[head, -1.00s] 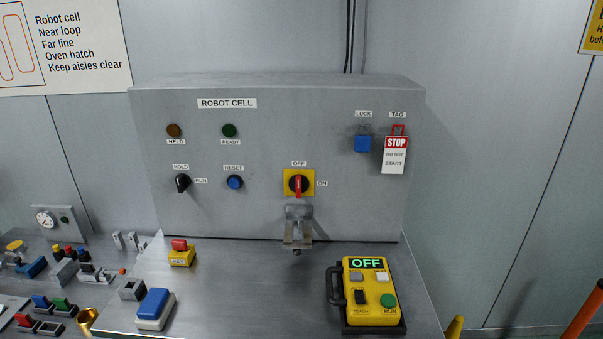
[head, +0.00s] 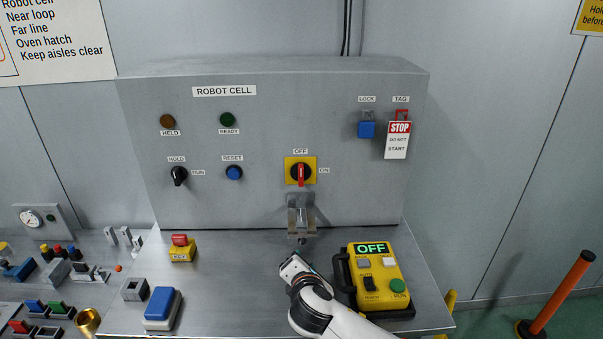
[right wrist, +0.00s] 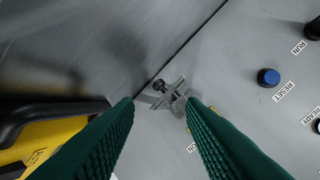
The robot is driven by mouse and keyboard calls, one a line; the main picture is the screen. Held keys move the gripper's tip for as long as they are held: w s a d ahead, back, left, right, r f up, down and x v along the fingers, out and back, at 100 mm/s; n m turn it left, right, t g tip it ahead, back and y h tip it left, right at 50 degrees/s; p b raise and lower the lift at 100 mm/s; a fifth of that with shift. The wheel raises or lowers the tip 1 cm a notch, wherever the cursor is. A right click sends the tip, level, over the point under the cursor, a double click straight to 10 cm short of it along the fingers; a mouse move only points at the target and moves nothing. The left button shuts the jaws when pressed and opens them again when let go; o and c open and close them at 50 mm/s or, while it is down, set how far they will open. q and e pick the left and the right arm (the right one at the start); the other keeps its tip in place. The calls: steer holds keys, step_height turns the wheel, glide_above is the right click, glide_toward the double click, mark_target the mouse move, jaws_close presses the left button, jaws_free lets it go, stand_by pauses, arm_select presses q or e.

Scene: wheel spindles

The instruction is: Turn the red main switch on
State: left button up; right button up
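The red main switch (head: 301,174) sits on a yellow plate on the grey panel. Its handle stands vertical, in line with the OFF label above; the ON label is to its right. A metal bracket (head: 301,214) is fixed just below it. My right gripper (head: 300,261) is over the bench, below and in front of the bracket, apart from the switch. In the right wrist view its two green fingers (right wrist: 162,103) are spread and empty, with the bracket (right wrist: 172,94) beyond them. The switch is mostly hidden there behind one finger. My left gripper is not in view.
A yellow pendant (head: 378,272) reading OFF lies right beside my right arm. A blue lock (head: 366,130) and a STOP tag (head: 399,140) hang at the panel's upper right. A red-topped yellow button box (head: 182,248) stands at left. The bench middle is clear.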

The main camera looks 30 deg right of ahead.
mark_target(301, 172)
steer(key=w+d+r+n+t+h, duration=0.35)
steer(key=w+d+r+n, duration=0.25)
steer(key=w+r+n, duration=0.4)
steer(key=shift+m+t+y, duration=0.25)
steer(key=shift+m+y, duration=0.15)
steer(key=shift+y, duration=0.05)
steer(key=x, duration=0.3)
steer(key=p+x, duration=0.1)
steer(key=x, duration=0.3)
steer(key=r+p+x, duration=0.1)
steer(key=x, duration=0.2)
steer(key=shift+w+d, duration=0.1)
steer(key=shift+d, duration=0.15)
steer(key=shift+c, duration=0.6)
jaws_close()
